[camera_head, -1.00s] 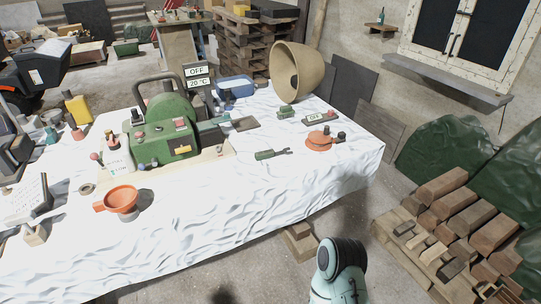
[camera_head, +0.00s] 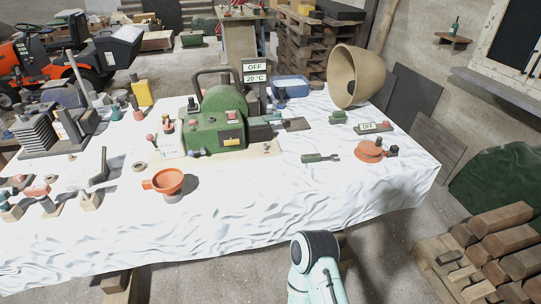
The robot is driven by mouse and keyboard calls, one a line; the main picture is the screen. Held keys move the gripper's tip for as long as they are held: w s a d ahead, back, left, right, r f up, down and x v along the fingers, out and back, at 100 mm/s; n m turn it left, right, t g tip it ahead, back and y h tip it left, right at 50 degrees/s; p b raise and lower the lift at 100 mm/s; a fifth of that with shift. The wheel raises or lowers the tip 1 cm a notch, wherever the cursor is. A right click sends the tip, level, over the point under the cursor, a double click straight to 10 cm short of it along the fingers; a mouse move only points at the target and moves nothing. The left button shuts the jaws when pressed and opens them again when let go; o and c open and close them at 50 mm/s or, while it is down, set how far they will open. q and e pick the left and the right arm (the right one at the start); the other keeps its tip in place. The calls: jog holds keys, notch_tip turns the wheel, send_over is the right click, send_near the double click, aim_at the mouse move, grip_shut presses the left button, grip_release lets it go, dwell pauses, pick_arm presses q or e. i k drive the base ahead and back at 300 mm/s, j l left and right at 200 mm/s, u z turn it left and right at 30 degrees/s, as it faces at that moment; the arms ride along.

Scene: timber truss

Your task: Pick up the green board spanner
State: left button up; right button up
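The green board spanner (camera_head: 320,158) lies flat on the white-covered table (camera_head: 265,215), to the right of the green machine (camera_head: 216,128) and left of the orange round tool. Its open jaw end points right. Nothing covers it. One pale teal link of my arm shows at the bottom centre, in front of the table and well short of the spanner. Neither of my grippers is in view.
An orange funnel (camera_head: 169,184) stands left of centre. The cloth in front of the spanner is clear. Timber (camera_head: 500,250) is stacked at right.

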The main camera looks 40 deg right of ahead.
aim_at(313, 158)
jog(key=l+u, duration=0.4)
jog(key=k+l+u, duration=0.15)
jog(key=u, duration=0.2)
jog(key=k+l+u, duration=0.15)
jog(key=u, duration=0.25)
jog(key=k+l+u, duration=0.5)
jog(key=k+l, duration=0.25)
jog(key=l, duration=0.1)
